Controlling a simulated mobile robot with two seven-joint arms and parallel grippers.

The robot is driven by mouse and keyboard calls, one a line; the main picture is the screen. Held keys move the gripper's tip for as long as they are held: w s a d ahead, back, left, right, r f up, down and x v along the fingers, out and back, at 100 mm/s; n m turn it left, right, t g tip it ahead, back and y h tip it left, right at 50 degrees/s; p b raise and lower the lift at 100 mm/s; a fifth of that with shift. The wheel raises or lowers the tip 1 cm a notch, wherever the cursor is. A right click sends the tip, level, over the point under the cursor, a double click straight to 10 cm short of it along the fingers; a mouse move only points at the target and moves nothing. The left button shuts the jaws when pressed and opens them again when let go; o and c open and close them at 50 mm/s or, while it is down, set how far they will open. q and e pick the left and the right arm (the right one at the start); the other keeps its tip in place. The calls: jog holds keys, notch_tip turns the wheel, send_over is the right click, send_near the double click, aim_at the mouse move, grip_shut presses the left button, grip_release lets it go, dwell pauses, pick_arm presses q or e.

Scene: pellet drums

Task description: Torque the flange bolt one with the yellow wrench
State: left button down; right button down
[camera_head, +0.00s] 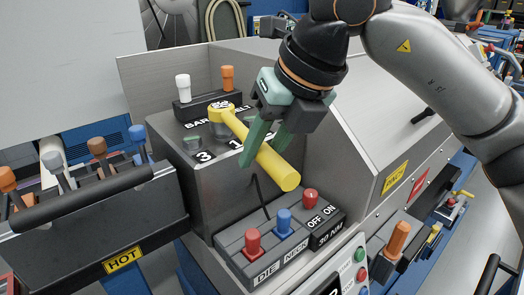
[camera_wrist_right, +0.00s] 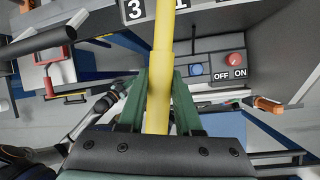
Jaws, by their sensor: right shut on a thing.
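The yellow wrench (camera_head: 262,150) slants across the top of the grey metal housing, its ring end at upper left and its thick handle end at lower right. My right gripper (camera_head: 264,146) is shut on its handle; the wrist view shows the yellow shaft (camera_wrist_right: 160,85) between the green fingers (camera_wrist_right: 159,95). The ring end lies over a bolt-like head (camera_head: 222,105) behind the numbered labels; whether it is seated cannot be told. The labels 3 (camera_head: 205,156) and 1 (camera_head: 236,143) show on the housing; others are hidden by the gripper. My left gripper is not in view.
White (camera_head: 182,83) and orange (camera_head: 228,76) levers stand behind the ring end. A switch box with red (camera_head: 252,240) and blue (camera_head: 284,222) knobs sits below the handle. A lever rack marked HOT (camera_head: 123,259) stands at left. A sloped metal cover (camera_head: 345,125) lies right.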

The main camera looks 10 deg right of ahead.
jog(key=shift+r+p, duration=0.5)
jog(key=shift+r, duration=0.6)
jog(key=shift+r+p, duration=1.85)
jog(key=shift+r, duration=0.55)
jog(key=shift+f, duration=0.15)
